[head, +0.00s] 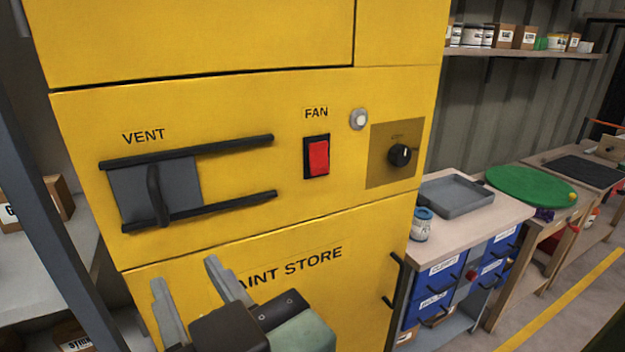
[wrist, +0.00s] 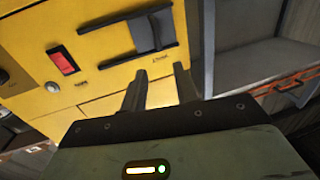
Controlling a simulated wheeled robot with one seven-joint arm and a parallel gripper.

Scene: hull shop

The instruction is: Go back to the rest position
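My gripper (head: 190,290) is in front of the lower part of a yellow paint store cabinet (head: 330,225) in the head view. Its two fingers stand apart with nothing between them. In the wrist view my gripper (wrist: 158,82) is also open and empty, with the cabinet front beyond it. The cabinet carries a grey vent slide (head: 185,185) with a dark handle between two black rails. A red fan switch (head: 317,157), a round pale button or lamp (head: 358,119) and a black knob (head: 400,155) are to its right. The fingers appear clear of the cabinet, below the vent.
A workbench (head: 500,212) with a grey tray (head: 456,196), a small can (head: 422,225) and blue drawers (head: 433,290) stands right of the cabinet. A green round board (head: 530,185) lies farther back. Grey shelving (head: 50,265) is at the left. Floor shows at the lower right.

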